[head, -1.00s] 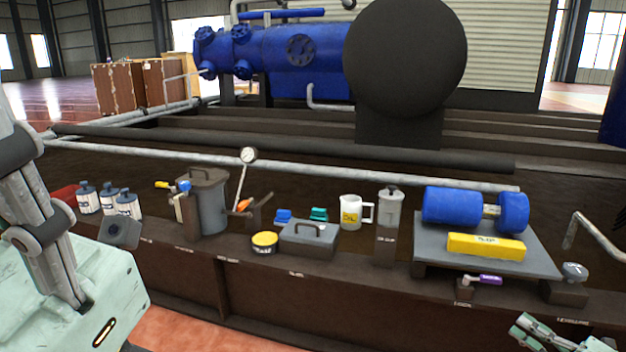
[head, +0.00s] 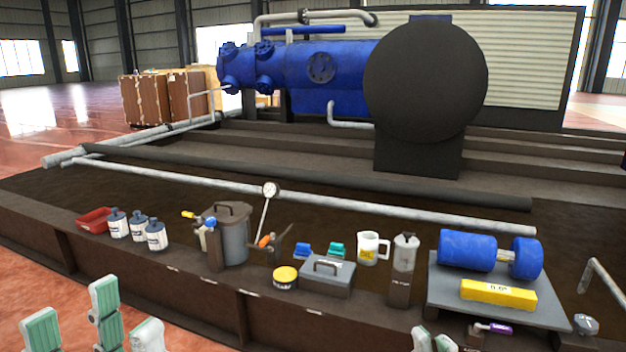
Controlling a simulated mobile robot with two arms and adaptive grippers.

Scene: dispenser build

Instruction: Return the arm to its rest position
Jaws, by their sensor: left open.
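My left gripper (head: 100,322) shows at the bottom left edge as pale green fingers, spread apart with nothing between them. It is in front of the dark bench and clear of the objects on it. The rest of the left arm is out of the frame. Pale green fingertips of my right gripper (head: 432,343) just enter at the bottom edge, right of centre. Most of the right gripper is cut off, so its opening cannot be judged.
The dark bench (head: 215,312) carries white bottles (head: 137,229), a grey lidded pot (head: 236,240), a grey box (head: 327,275), a white mug (head: 367,248) and a plate with a blue roller (head: 467,250). A red tray (head: 94,219) is at left. Reddish floor lies in front.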

